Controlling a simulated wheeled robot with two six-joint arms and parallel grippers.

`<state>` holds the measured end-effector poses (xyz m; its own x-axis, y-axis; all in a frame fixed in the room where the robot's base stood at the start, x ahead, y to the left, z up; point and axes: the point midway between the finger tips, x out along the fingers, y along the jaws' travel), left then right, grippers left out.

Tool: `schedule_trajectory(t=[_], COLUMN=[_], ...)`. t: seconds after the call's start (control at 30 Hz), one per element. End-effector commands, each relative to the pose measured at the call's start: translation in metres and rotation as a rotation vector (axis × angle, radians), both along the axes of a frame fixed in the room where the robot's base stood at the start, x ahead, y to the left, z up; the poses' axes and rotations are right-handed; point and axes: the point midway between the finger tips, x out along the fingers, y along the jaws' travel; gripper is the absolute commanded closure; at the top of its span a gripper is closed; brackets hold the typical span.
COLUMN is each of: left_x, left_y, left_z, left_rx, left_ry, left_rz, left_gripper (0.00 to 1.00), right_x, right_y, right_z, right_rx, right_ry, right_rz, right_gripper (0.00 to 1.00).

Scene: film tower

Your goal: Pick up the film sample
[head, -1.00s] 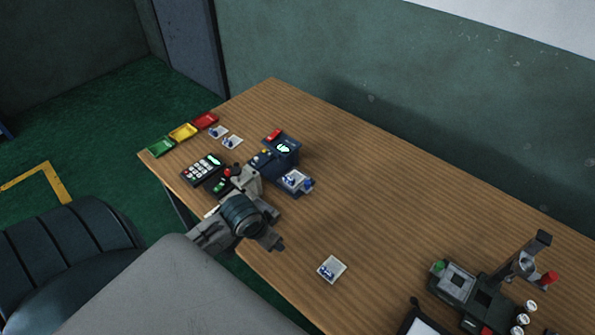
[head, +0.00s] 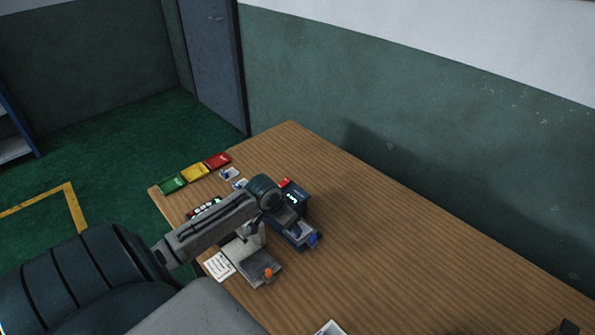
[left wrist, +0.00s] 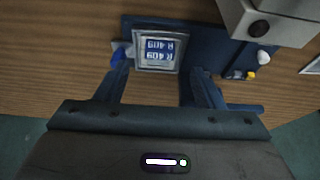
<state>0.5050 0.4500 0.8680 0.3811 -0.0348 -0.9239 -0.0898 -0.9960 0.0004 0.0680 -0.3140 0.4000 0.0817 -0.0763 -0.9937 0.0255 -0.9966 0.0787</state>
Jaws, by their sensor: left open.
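The film sample (left wrist: 160,48), a pale framed square with blue "R 409" marks, lies on the dark blue device (left wrist: 203,48) in the left wrist view. My left gripper (left wrist: 158,80) is open, its two fingers apart on the near side of the sample and not closed on it. In the head view, my left gripper (head: 285,214) is over the blue device (head: 295,198), at the tray with the blue knob (head: 314,238). It partly hides the sample there. My right gripper is not in view.
Red (head: 218,161), yellow (head: 195,172) and green (head: 172,184) trays line the table's far left end, near two other samples (head: 229,173). A grey device with an orange knob (head: 267,272) stands in front. Another sample (head: 330,327) lies at the bottom edge.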

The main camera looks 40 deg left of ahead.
Motion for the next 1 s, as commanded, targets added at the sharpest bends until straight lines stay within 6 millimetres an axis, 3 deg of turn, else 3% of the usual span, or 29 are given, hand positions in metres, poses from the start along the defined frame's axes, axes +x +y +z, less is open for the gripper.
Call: schedule_trajectory(t=[0.27, 0.5, 0.77, 1.0], left_x=[0.011, 0.021, 0.021, 0.021], left_y=[-0.003, -0.003, -0.003, -0.003], left_z=[-0.021, -0.048, -0.050, -0.050], left_rx=[-0.005, 0.000, 0.001, 0.001], left_ry=[0.001, 0.001, 0.000, 0.001], left_rz=[0.002, 0.000, -0.001, -0.001], left_gripper=[0.38, 0.38, 0.38, 0.85], right_x=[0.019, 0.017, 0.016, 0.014], right_y=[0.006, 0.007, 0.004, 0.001], right_z=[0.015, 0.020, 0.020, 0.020], right_rx=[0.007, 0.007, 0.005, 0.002], right_ry=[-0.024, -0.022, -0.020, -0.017], right_rz=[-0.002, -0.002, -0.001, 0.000], right_gripper=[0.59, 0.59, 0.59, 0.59])
